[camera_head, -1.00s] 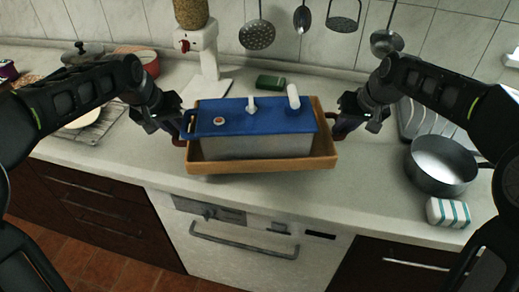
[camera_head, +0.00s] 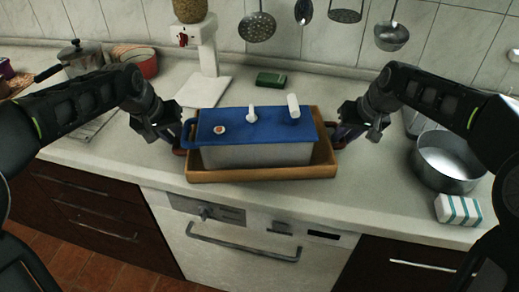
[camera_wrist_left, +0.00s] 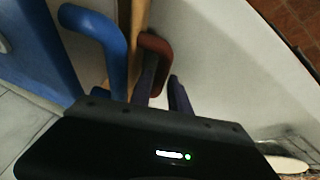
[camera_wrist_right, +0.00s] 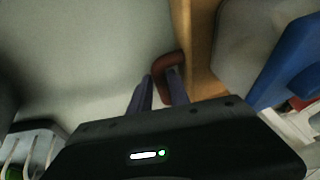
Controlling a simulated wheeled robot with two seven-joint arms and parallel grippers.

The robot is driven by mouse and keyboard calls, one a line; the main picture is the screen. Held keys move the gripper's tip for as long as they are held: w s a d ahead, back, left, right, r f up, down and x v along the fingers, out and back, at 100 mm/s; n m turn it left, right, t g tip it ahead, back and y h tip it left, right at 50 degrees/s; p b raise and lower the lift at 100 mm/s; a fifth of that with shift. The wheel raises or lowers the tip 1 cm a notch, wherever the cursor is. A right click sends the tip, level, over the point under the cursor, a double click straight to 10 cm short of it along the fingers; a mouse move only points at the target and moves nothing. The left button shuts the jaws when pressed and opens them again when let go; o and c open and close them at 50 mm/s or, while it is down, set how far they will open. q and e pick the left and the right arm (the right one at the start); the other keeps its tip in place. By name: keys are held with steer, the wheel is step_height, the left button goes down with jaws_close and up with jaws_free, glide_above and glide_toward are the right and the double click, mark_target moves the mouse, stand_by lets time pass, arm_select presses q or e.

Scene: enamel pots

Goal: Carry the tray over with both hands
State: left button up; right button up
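The wooden tray (camera_head: 262,174) is level over the counter; I cannot tell whether its base touches the worktop. A pale enamel box (camera_head: 262,156) with a blue lid (camera_head: 270,125) stands in it. My left gripper (camera_head: 180,148) is at the tray's left end; the left wrist view shows its fingers (camera_wrist_left: 163,82) on both sides of the red-brown left handle (camera_wrist_left: 154,42), shut on it. My right gripper (camera_head: 337,142) is at the right end; the right wrist view shows its fingers (camera_wrist_right: 160,78) shut on the right handle (camera_wrist_right: 164,62).
A green block (camera_head: 271,79) lies behind the tray. A steel pan (camera_head: 447,165) and a striped block (camera_head: 458,209) are on the right. A lidded pot (camera_head: 84,58) stands back left, beside a red pot (camera_head: 140,62). Utensils hang along the tiled wall.

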arm_select(q)
steer(key=shift+o, duration=1.4)
steer(key=shift+r, duration=0.1)
arm_select(e)
steer(key=shift+o, duration=1.4)
steer(key=shift+r, duration=0.1)
arm_select(q)
steer(key=v, duration=1.2)
arm_select(e)
steer(key=v, duration=1.2)
